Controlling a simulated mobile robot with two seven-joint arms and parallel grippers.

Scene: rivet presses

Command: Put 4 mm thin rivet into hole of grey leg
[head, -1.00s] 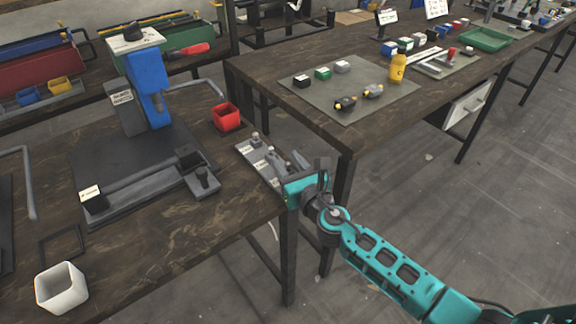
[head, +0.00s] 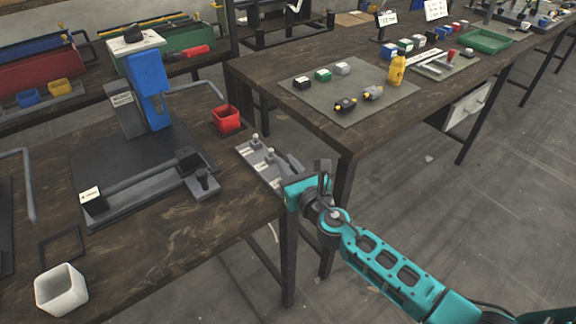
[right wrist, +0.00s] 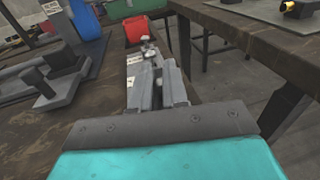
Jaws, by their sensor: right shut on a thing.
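My right gripper (head: 291,164) is at the near end of a grey rivet holder (head: 243,149) on the bench's right edge. In the right wrist view its fingers (right wrist: 158,80) are shut on a rivet, mostly hidden between them; its size cannot be read. Other silver-headed rivets (head: 255,140) stand in the holder beyond the fingers, beside small white labels. A long grey bar (head: 140,184), which looks like the grey leg, lies across the dark base of the blue press (head: 150,88). Its hole cannot be made out. My left gripper is not in view.
A red bin (head: 227,119) stands just behind the holder. A white cup (head: 62,289) is at the bench's front left.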

